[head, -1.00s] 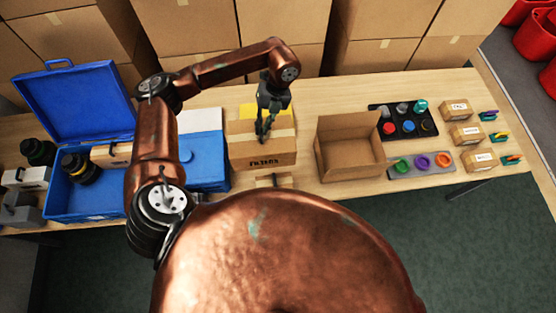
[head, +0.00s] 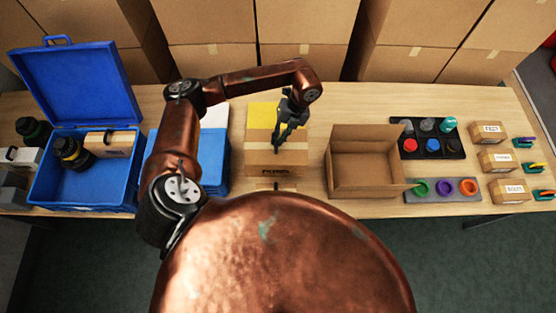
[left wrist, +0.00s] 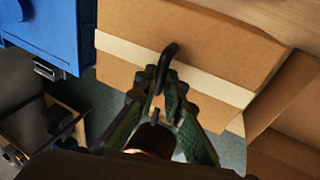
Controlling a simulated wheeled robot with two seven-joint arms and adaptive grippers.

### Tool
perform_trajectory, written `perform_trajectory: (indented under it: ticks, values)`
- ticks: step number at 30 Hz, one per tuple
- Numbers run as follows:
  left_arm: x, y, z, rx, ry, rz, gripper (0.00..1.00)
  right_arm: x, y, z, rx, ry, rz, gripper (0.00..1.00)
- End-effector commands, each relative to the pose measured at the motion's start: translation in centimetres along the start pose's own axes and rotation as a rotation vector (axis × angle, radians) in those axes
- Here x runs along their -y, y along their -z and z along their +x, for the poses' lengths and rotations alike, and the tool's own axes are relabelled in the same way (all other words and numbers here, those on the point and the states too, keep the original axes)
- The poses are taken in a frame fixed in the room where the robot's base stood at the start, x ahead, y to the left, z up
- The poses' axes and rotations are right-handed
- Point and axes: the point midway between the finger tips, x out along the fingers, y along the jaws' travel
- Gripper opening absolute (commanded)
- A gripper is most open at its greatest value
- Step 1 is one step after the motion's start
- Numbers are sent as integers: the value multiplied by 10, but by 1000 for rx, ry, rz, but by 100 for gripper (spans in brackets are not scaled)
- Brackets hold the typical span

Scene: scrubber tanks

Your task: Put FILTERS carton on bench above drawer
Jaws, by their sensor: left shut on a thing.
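The FILTERS carton (head: 270,160) is a brown box with a pale tape band and a dark label on its front, in the middle of the wooden bench (head: 312,105). My left gripper (head: 281,142) reaches down onto its top. In the left wrist view the fingers (left wrist: 160,95) are closed around a black handle on top of the carton (left wrist: 215,40). I cannot tell whether the carton is resting or slightly raised. I see no drawer clearly; a small brown front below the carton is mostly hidden. My right gripper is out of view.
An open brown box (head: 362,175) stands just right of the carton. A blue case (head: 82,185) and a blue box with a white top (head: 215,118) are to its left. A yellow patch (head: 262,115) lies behind it. A black tray (head: 435,140) and small boxes fill the right.

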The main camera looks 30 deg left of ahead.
Motion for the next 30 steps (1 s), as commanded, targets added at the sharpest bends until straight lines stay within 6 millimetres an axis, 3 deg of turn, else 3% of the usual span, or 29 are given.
perform_trajectory:
  ticks: [6, 13, 19, 26, 27, 30]
  values:
    - [12, -4, 32, -2, -1, 1, 0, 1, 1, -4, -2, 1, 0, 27]
    - [18, -7, 46, -1, -1, 2, 0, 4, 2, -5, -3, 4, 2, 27]
    - [26, -10, 70, -2, 0, 1, 0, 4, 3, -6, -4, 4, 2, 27]
    - [27, -11, 75, 0, 0, 1, 0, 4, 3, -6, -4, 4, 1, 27]
    - [27, -11, 76, 0, 0, 1, 11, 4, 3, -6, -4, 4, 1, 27]
    - [27, -11, 76, 0, 0, 1, 18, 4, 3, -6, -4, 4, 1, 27]
